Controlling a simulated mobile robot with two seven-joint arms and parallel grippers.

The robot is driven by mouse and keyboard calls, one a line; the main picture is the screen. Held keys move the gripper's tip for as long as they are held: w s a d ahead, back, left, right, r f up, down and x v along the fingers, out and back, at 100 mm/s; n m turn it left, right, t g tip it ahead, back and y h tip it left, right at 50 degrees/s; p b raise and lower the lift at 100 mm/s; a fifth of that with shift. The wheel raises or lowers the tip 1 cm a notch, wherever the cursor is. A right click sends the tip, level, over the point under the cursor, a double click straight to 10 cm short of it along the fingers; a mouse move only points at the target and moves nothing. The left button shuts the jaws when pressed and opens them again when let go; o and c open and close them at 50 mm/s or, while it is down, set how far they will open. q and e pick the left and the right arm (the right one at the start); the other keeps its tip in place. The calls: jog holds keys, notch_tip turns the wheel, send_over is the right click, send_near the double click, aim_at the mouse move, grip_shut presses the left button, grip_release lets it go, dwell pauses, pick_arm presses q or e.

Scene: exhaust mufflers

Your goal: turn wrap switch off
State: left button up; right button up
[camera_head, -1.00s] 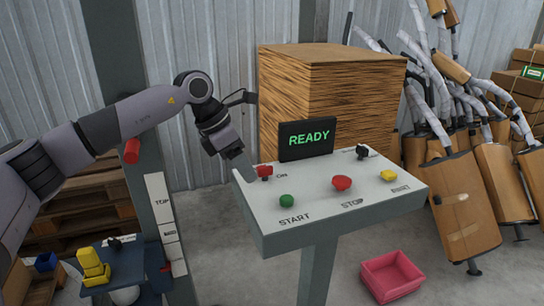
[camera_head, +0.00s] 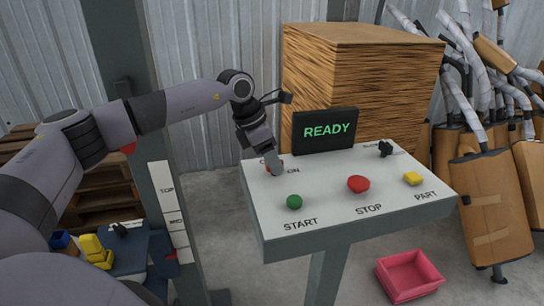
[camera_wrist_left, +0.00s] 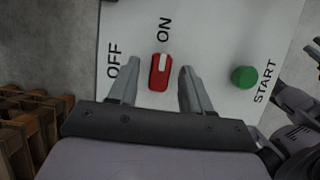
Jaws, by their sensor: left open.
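The red wrap switch (camera_wrist_left: 159,76) sits on the white control panel between the printed words OFF and ON, with a white mark on its end toward ON. In the head view it is mostly hidden behind my left gripper (camera_head: 274,170). In the left wrist view my left gripper (camera_wrist_left: 158,88) is open, with one finger on each side of the switch. The fingers look apart from it.
The panel (camera_head: 330,200) also carries a green START button (camera_head: 294,202), a red STOP button (camera_head: 358,184), a yellow PART button (camera_head: 412,179) and a black knob (camera_head: 385,148). A READY screen (camera_head: 325,130) stands behind. A pink bin (camera_head: 408,275) is on the floor.

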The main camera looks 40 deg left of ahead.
pick_arm(q)
jog(key=shift+f, duration=0.15)
grip_shut()
jog(key=shift+n, duration=0.4)
jog(key=n+y, duration=0.1)
jog(key=n, duration=0.1)
jog(key=n+b, duration=0.1)
jog(key=shift+d+f+n+t+y, duration=0.15)
jog(key=shift+d+n+t+y, duration=0.05)
jog(key=shift+n+t+y, duration=0.2)
jog(key=n+y+b, duration=0.1)
jog(key=n, duration=0.2)
jog(key=n+y+b, duration=0.1)
jog(key=n, duration=0.2)
jog(key=shift+d, duration=0.2)
jog(key=n+y+b, duration=0.1)
jog(key=n, duration=0.2)
jog(key=shift+d, duration=0.1)
jog(key=shift+n+g+y, duration=0.4)
jog(key=shift+n+y, duration=0.1)
jog(key=shift+n, duration=0.7)
jog(key=shift+n+g+y, duration=0.3)
jog(key=shift+n, duration=0.6)
